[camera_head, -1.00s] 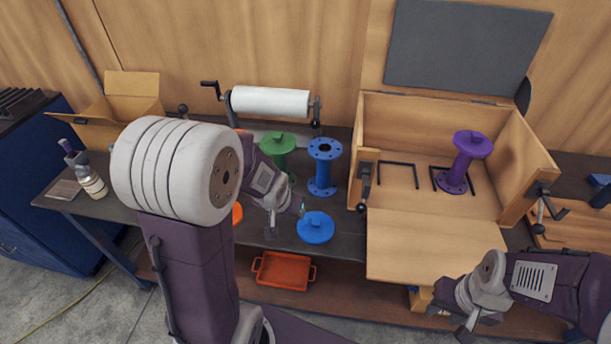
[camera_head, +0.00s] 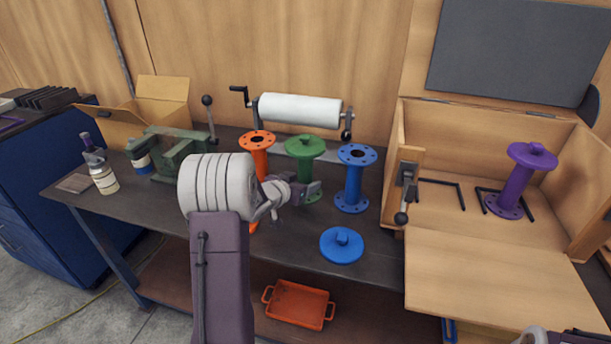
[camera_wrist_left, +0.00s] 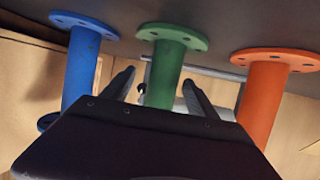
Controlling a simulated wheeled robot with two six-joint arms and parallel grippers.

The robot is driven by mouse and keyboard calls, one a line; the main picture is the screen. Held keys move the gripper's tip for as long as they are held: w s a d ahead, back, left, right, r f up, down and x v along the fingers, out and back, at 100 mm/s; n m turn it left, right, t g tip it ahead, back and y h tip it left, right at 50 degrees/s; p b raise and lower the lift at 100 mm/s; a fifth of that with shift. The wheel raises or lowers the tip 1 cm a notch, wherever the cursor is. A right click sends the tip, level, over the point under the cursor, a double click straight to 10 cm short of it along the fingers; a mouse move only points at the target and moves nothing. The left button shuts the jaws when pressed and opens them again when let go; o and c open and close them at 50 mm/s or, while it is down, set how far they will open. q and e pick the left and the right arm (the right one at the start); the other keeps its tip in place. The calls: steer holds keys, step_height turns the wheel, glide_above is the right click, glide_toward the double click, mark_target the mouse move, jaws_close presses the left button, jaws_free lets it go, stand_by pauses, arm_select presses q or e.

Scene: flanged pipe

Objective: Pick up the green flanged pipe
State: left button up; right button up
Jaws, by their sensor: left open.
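The green flanged pipe (camera_head: 305,150) stands upright on the bench between an orange flanged pipe (camera_head: 257,142) and a blue one (camera_head: 353,185). Its top flange carries a green knobbed lid. My left gripper (camera_head: 308,190) is open at the lower part of the green pipe and covers some of it. In the left wrist view, which is upside down, the green pipe (camera_wrist_left: 164,72) rises between the two open fingers (camera_wrist_left: 160,92). I cannot tell whether they touch it. The blue pipe (camera_wrist_left: 80,65) and orange pipe (camera_wrist_left: 262,100) flank it.
A blue lid (camera_head: 342,246) lies in front of the blue pipe. A paper roll (camera_head: 300,110) is behind and a green vise (camera_head: 170,155) is left. An open wooden box (camera_head: 440,245) holds a purple pipe (camera_head: 520,180). An orange tray (camera_head: 298,303) sits on the lower shelf.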

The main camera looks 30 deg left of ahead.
mark_target(309, 177)
arm_select(q)
steer(key=x, duration=0.6)
steer(key=shift+w+a+f, duration=0.2)
steer(key=shift+a+f, duration=0.05)
steer(key=shift+a, duration=0.1)
steer(key=shift+s+r, duration=0.1)
steer(key=shift+s, duration=0.05)
steer(key=shift+c, duration=0.3)
jaws_close()
steer(key=shift+r, duration=0.1)
